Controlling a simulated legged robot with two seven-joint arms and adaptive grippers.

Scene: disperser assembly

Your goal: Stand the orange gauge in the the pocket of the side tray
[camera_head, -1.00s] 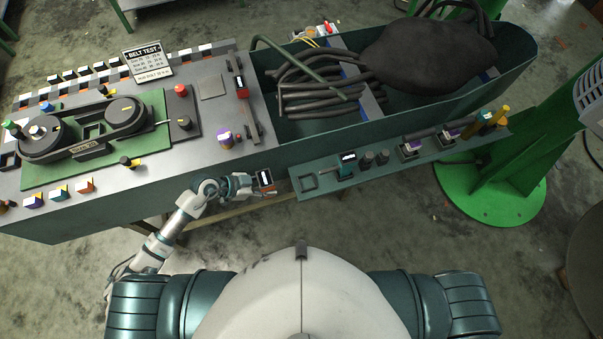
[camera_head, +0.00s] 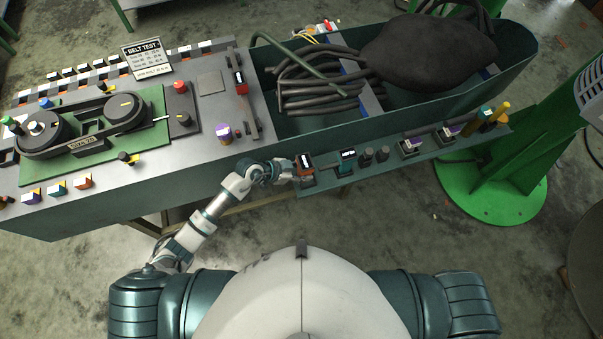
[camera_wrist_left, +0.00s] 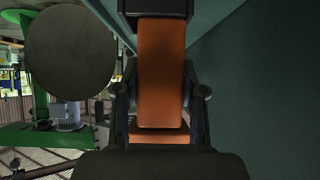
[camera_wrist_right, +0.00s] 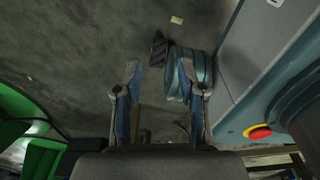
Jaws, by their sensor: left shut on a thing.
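The orange gauge (camera_head: 305,164) has a dark top with a white display and stands upright in my left gripper (camera_head: 293,172). In the left wrist view the orange body (camera_wrist_left: 162,75) fills the gap between the fingers of my left gripper (camera_wrist_left: 160,105), which is shut on it. The gauge is over the left end of the side tray (camera_head: 350,168), where the square pocket was visible before. The gauge and fingers now hide that pocket, and I cannot tell whether the gauge's base is inside it. My right gripper (camera_wrist_right: 160,100) is open and empty.
The workbench (camera_head: 190,150) lies to the left. A deep bin (camera_head: 330,128) is behind the tray.

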